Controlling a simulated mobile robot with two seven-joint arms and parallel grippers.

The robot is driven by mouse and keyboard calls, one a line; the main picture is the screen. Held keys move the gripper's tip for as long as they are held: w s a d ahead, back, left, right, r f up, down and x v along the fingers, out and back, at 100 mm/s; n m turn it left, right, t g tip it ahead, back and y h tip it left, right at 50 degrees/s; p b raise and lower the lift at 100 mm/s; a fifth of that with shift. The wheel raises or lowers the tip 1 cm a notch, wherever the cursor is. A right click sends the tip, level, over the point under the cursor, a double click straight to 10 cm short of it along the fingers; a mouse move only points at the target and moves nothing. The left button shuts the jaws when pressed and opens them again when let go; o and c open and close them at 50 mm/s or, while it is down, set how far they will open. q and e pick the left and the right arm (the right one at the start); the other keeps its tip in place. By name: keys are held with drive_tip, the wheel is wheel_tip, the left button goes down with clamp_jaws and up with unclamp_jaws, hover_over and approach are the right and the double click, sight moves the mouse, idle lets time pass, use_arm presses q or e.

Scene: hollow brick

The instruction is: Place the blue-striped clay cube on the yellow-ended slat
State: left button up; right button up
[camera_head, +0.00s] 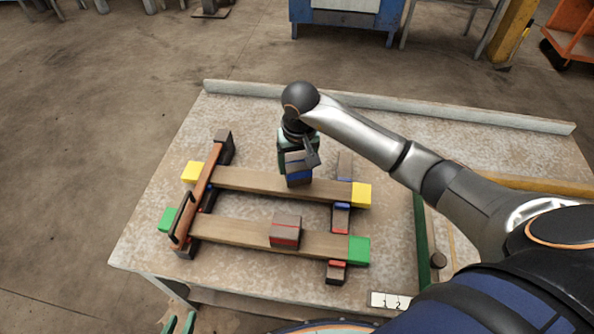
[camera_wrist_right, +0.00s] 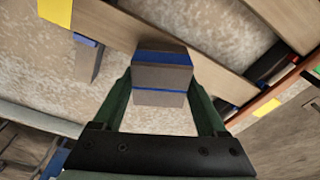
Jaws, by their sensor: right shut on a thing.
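The blue-striped clay cube (camera_head: 298,179) is grey-brown with a blue band. My right gripper (camera_head: 297,162) is shut on it from above. The yellow-ended slat (camera_head: 245,182) lies across the rear of the frame, with yellow blocks at both ends. In the head view the cube overlaps the slat right of its middle; I cannot tell whether it touches. In the right wrist view the cube (camera_wrist_right: 160,76) sits between the green fingers, in front of the slat (camera_wrist_right: 115,28). My left gripper (camera_head: 180,322) is at the bottom edge, fingers apart and empty.
A green-ended slat (camera_head: 225,231) lies nearer, carrying a red-striped cube (camera_head: 285,231). A brown bar (camera_head: 202,188) lies over the slats' left ends. Striped blocks stand beneath and beside their right ends. A number strip (camera_head: 390,300) lies at the table's front edge. The rear left tabletop is clear.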

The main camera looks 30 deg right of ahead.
wheel_tip(320, 180, down, 3)
drive_tip(key=shift+f, duration=0.1)
drive_tip(key=shift+f, duration=0.1)
drive_tip(key=o, duration=1.3)
